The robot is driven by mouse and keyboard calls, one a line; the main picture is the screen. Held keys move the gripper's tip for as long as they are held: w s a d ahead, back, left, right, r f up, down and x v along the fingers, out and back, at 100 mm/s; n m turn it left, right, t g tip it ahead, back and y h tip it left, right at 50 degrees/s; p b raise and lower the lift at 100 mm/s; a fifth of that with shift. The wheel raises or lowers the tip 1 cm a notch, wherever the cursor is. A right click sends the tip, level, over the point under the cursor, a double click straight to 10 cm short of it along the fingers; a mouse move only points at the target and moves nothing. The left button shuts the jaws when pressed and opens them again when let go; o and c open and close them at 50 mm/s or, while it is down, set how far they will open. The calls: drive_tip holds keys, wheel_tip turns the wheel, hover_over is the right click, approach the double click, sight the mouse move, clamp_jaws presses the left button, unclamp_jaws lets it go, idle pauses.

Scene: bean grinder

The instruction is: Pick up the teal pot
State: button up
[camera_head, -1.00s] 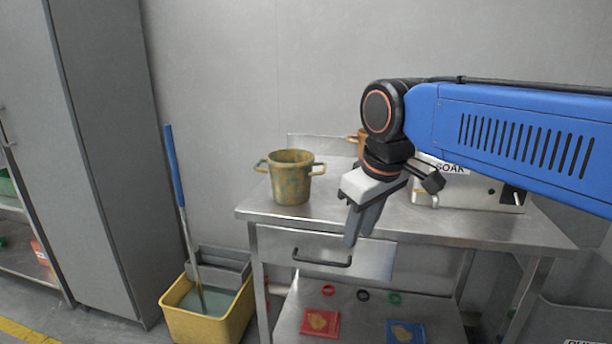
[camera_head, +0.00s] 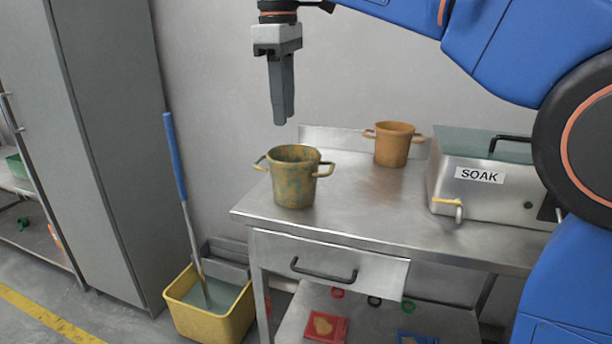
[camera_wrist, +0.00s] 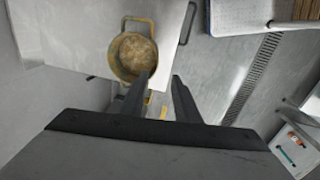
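The teal pot (camera_head: 293,180) stands upright on the steel table (camera_head: 350,215), near its left end. It has worn teal and yellow-brown patches and two yellowish side handles. In the wrist view the pot (camera_wrist: 133,60) shows from above, with brownish contents or a brownish inside. My gripper (camera_head: 284,122) points down above the pot, clear of its rim. In the wrist view its two fingers (camera_wrist: 160,76) are apart with nothing between them. The left finger partly overlaps the pot's lower right edge there.
An orange pot (camera_head: 393,146) stands behind to the right. A steel box marked SOAK (camera_head: 480,185) sits farther right. A yellow mop bucket (camera_head: 212,308) with a blue-handled mop stands on the floor at left. The table's front middle is clear.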

sight(286, 164)
drive_tip(key=f, duration=0.7)
drive_tip(key=w+f, duration=0.1)
drive_tip(key=f, duration=0.3)
drive_tip(key=shift+w+f, duration=0.1)
drive_tip(key=shift+f, duration=0.15)
drive_tip(key=shift+w+f, duration=0.25)
drive_tip(key=shift+f, duration=1.2)
drive_tip(key=shift+w+f, duration=0.2)
drive_tip(key=shift+f, duration=1.2)
clamp_jaws()
